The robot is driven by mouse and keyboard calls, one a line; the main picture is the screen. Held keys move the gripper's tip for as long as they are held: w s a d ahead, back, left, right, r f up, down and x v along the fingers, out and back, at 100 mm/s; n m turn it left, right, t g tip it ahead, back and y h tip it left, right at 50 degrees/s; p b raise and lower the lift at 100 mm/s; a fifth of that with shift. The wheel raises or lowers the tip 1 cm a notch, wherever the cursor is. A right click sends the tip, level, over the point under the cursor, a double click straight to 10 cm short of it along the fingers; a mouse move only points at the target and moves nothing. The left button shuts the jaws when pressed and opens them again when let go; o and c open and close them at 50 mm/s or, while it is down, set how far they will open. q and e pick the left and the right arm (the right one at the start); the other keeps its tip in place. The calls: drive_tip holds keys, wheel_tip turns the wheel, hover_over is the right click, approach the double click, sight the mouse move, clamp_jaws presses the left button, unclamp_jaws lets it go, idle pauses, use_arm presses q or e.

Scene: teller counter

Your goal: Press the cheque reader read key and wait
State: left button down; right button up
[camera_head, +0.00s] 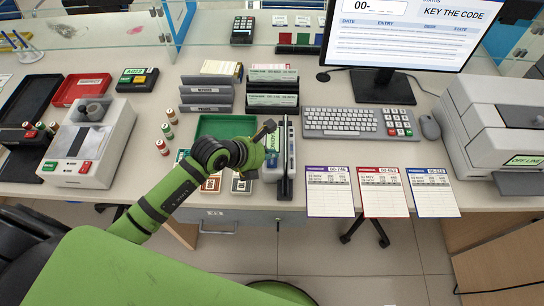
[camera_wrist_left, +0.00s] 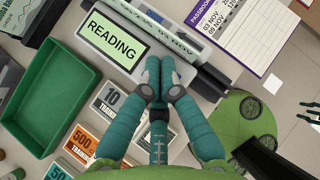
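The cheque reader (camera_head: 290,160) is a grey upright unit near the counter's front edge, left of the keyboard. In the left wrist view the cheque reader (camera_wrist_left: 170,15) has a lit pale green display (camera_wrist_left: 113,43) that says READING. My left gripper (camera_head: 262,152) is over the reader's near left part. In the wrist view the left gripper (camera_wrist_left: 157,72) has its teal fingers together, with the tips at the reader's body just right of the display. Nothing shows between them. The read key is not visible; the fingers may cover it. Whether the tips touch cannot be told.
A green tray (camera_head: 226,124) and banknote stacks (camera_wrist_left: 118,97) lie left of the reader. The keyboard (camera_head: 345,121) and passbooks (camera_head: 330,192) are to its right. Black and grey file holders (camera_head: 272,92) stand behind. A printer (camera_head: 500,125) is at the far right.

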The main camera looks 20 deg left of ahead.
sight(270, 162)
use_arm(q)
drive_tip(key=shift+r, duration=0.15)
wheel_tip(270, 162, up, 5)
drive_tip(key=p, duration=0.4)
drive_tip(key=shift+p, duration=0.35)
idle(0.6)
